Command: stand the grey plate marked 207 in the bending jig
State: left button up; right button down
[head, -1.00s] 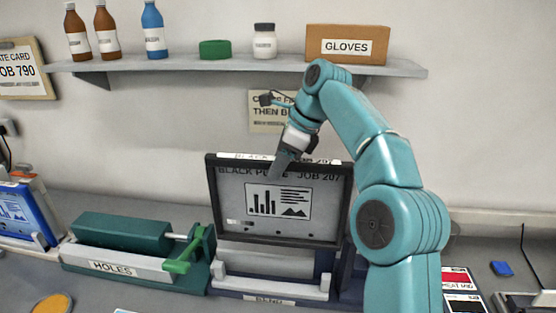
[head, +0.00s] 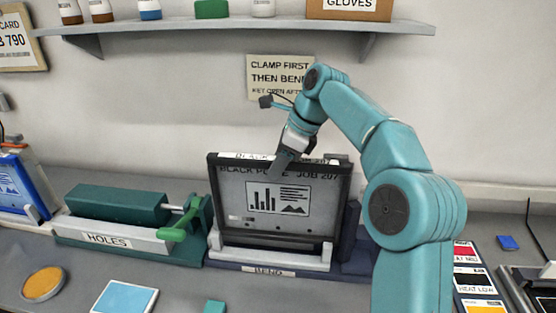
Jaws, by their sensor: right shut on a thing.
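The grey plate (head: 232,211) with a black frame, marked "BLACK PLATE JOB 207", is upright in the middle of the head view. Its lower edge is at the white front bar of the bending jig (head: 267,272), labelled "BEND". I cannot tell whether the plate rests on the jig's bottom. My right gripper (head: 284,162) is shut on the plate's top edge, its finger lying over the plate's face. The rear of the jig is hidden behind the plate. My left gripper is not in view.
Left of the jig is a green punch labelled "HOLES" (head: 108,239) with a green handle (head: 180,226) close to the plate. A blue-framed plate (head: 30,185) stands farther left. An orange disc (head: 43,283) and light-blue pad (head: 126,298) lie in front. A shelf (head: 240,27) hangs above.

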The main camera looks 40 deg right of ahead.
jog(key=f+b, duration=0.1)
jog(key=f, duration=0.1)
jog(key=w+f, duration=0.1)
jog(key=shift+f+b, duration=0.35)
jog(key=shift+f, duration=0.05)
notch_tip(320, 180, down, 2)
jog(key=shift+s+d+b, duration=0.1)
jog(key=shift+b, duration=0.5)
jog(key=shift+s, duration=0.1)
jog(key=shift+s+f, duration=0.1)
jog(key=shift+f, duration=0.15)
jog(key=c, duration=0.8)
grip_release()
jog(key=shift+o, duration=0.2)
